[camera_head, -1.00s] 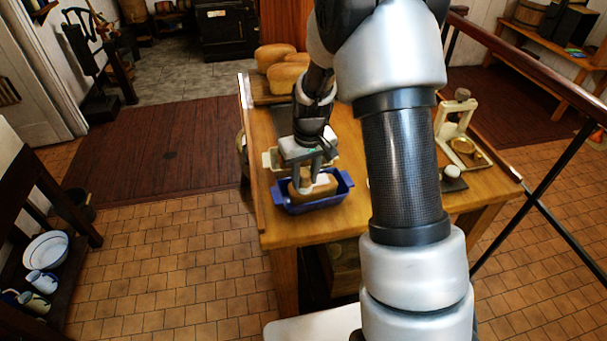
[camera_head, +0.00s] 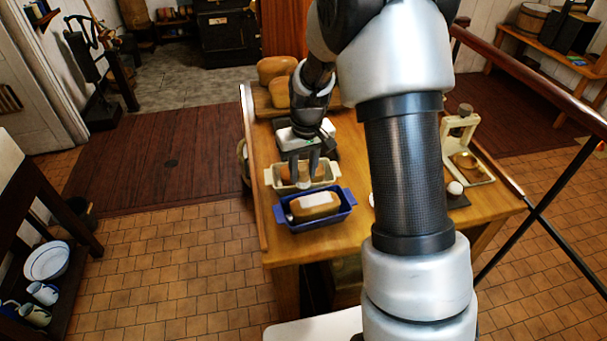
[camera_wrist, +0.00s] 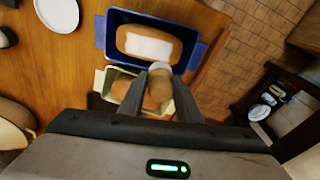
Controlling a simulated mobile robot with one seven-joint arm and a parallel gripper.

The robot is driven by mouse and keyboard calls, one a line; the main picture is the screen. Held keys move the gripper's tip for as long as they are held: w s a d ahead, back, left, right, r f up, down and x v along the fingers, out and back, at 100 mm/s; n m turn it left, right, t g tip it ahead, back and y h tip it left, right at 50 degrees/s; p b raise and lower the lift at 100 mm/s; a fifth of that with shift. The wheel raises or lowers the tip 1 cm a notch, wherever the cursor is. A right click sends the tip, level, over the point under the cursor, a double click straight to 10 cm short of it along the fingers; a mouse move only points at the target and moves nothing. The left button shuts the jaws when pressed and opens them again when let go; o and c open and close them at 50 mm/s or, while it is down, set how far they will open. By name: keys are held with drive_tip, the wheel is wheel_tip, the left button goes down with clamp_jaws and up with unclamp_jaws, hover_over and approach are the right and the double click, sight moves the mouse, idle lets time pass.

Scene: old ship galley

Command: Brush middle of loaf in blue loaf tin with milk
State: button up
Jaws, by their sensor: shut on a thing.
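The blue loaf tin (camera_head: 318,222) stands on the wooden table, and it also shows in the wrist view (camera_wrist: 197,50). A brown loaf (camera_head: 325,211) lies in it, with a white patch (camera_wrist: 149,46) across its middle. My gripper (camera_head: 304,184) is over the cream loaf tin (camera_head: 274,180), just behind the blue one. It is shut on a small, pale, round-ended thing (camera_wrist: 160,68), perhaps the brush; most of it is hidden. A second brown loaf (camera_wrist: 121,88) lies in the cream tin, partly covered by my fingers.
More loaves (camera_head: 277,70) sit on a board at the table's far left. A cream stand (camera_head: 463,140) and a dark slab with a small pale pot (camera_head: 455,189) are at the right. A white round dish (camera_wrist: 58,12) lies beside the tins. My arm hides the table's middle.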

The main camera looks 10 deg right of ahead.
drive_tip(key=shift+r+p, duration=0.6)
drive_tip(key=shift+r, duration=0.75)
